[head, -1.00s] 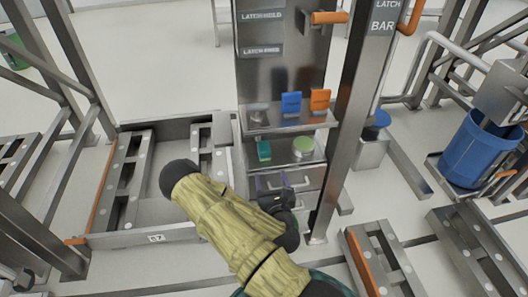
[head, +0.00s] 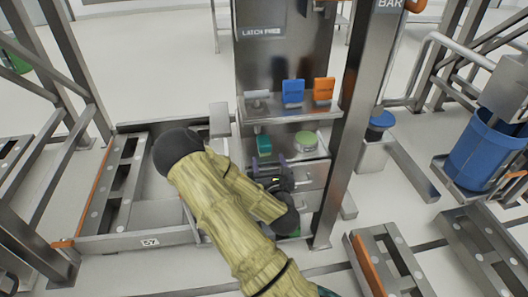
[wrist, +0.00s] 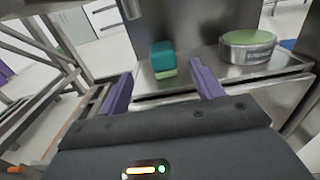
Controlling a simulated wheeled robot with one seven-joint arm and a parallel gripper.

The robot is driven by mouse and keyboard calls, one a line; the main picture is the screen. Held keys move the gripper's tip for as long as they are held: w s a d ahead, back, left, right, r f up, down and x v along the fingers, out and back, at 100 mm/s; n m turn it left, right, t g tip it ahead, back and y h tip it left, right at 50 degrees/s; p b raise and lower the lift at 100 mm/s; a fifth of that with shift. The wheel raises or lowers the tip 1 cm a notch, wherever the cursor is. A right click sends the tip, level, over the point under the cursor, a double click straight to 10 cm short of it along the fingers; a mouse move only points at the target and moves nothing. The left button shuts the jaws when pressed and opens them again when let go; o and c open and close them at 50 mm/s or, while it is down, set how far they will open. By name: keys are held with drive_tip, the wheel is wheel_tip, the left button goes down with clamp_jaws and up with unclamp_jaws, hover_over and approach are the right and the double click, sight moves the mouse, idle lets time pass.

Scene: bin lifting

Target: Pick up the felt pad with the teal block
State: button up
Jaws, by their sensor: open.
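A teal block (head: 264,146) stands on the left part of the lower metal shelf (head: 284,155). In the wrist view, the teal block (wrist: 162,54) has a pale green layer (wrist: 165,73) at its base, which looks like the felt pad. My gripper (head: 268,165) is just in front of and below that shelf. In the wrist view, its two purple fingers (wrist: 160,88) are spread apart and empty, with the block beyond and between them. The fingers do not appear to touch the block.
A round green-topped tin (head: 306,140) stands right of the block on the same shelf; it also shows in the wrist view (wrist: 248,46). The upper shelf holds a blue item (head: 292,93) and an orange item (head: 323,91). A metal post (head: 350,130) rises close on the right.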

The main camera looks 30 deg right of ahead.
sight(263, 136)
drive_tip(key=x, duration=0.7)
drive_tip(key=shift+w+b, duration=0.1)
drive_tip(key=shift+b, duration=0.25)
drive_tip(key=b+x, duration=0.1)
drive_tip(key=x, duration=0.4)
drive_tip(key=shift+d+r+b, duration=0.1)
drive_tip(key=shift+d+b, duration=0.1)
drive_tip(key=shift+b, duration=0.1)
drive_tip(key=c, duration=1.2)
drive_tip(key=shift+o, duration=0.2)
drive_tip(key=shift+r, duration=0.15)
